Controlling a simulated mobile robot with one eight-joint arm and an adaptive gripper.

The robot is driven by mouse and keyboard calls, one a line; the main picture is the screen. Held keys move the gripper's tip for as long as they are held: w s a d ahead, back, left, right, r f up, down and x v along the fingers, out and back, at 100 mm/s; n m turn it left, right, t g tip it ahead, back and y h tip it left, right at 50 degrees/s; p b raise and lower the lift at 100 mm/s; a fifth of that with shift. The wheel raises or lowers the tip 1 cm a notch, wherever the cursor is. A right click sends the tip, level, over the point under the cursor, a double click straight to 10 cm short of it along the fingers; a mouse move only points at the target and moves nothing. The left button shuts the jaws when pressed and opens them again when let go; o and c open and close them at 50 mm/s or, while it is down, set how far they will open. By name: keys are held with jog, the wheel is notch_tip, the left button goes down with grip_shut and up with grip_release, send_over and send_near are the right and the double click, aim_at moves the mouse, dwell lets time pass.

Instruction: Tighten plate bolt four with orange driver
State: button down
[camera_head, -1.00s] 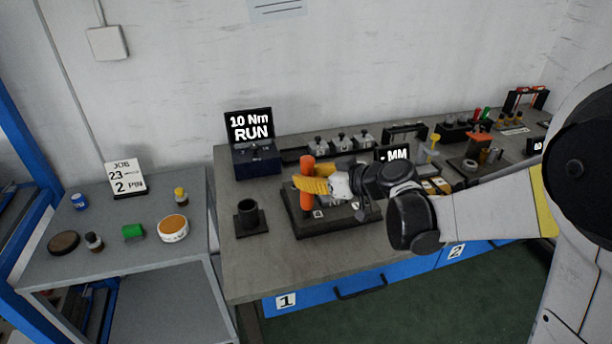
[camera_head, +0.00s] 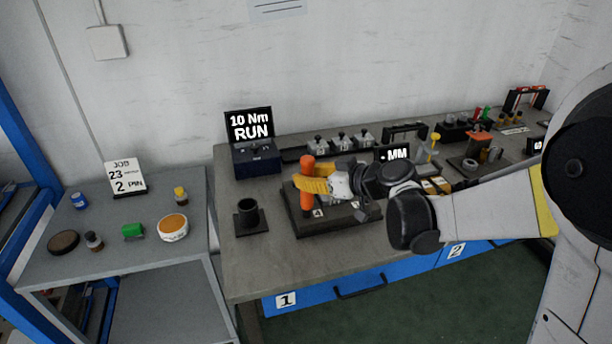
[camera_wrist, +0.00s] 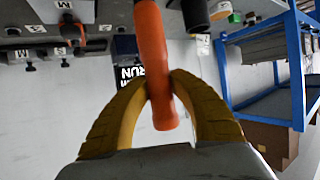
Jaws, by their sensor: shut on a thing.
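My gripper (camera_head: 311,186) has yellow fingers and is shut on the orange driver (camera_head: 307,172). The driver stands upright over the left part of the dark plate fixture (camera_head: 340,225) on the bench. In the wrist view, the fingers of my gripper (camera_wrist: 160,88) close around the driver's orange handle (camera_wrist: 152,60). The driver's tip and the bolt under it are hidden, so I cannot tell whether they touch. A small numbered label (camera_head: 318,213) shows on the plate beside the driver. The display (camera_head: 250,126) behind reads "10 Nm RUN".
A black empty cup holder (camera_head: 248,217) stands left of the fixture. An "MM" display (camera_head: 394,155) stands behind my wrist. A grey side table (camera_head: 105,270) at left carries small jars, a green block and a job card.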

aim_at(308, 158)
jog(key=shift+r, duration=0.1)
jog(key=shift+r+p, duration=2)
jog(key=shift+r, duration=0.45)
jog(key=shift+w+a, duration=0.1)
